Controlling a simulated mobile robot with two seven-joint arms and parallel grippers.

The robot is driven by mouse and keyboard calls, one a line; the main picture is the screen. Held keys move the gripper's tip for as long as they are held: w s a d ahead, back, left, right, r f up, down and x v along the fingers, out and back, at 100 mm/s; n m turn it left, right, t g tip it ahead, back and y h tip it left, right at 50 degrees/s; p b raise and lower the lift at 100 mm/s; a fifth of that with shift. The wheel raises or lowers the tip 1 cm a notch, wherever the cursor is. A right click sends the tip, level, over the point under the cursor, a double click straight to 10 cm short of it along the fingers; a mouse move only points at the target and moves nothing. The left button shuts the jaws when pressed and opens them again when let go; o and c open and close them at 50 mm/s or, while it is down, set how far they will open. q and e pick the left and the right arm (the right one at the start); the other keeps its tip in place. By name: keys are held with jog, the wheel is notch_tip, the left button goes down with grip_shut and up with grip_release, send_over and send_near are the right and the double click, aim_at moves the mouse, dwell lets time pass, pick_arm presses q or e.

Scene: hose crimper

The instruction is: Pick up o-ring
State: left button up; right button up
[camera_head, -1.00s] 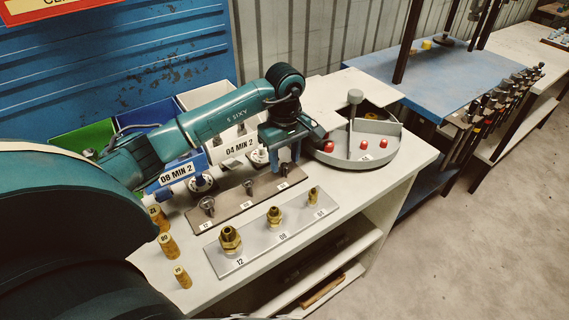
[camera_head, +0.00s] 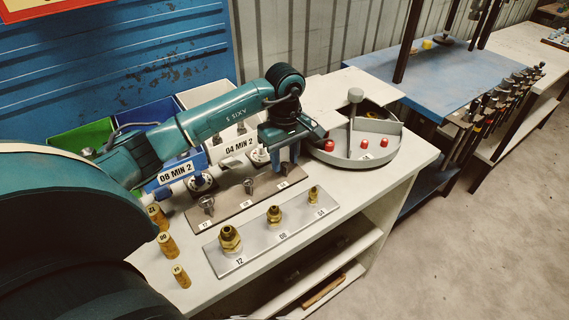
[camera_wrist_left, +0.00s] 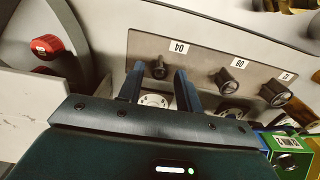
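My left gripper (camera_head: 284,168) reaches down over the far end of the brown plate (camera_head: 232,206). In the left wrist view its two fingers (camera_wrist_left: 159,70) are apart, one on each side of the small dark fitting (camera_wrist_left: 159,67) by the 04 label. They do not visibly press on it. I cannot make out the o-ring clearly in either view; it may be too small or hidden by the gripper. Other dark fittings stand by the 08 label (camera_wrist_left: 226,80) and the 12 label (camera_wrist_left: 275,93). My right gripper is not in view.
A silver plate with brass fittings (camera_head: 230,239) lies in front of the brown plate. Bins with labels, such as the white 04 bin (camera_head: 236,147), stand behind. Brass cylinders (camera_head: 168,245) stand at left.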

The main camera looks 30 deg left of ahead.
pick_arm(q)
grip_shut()
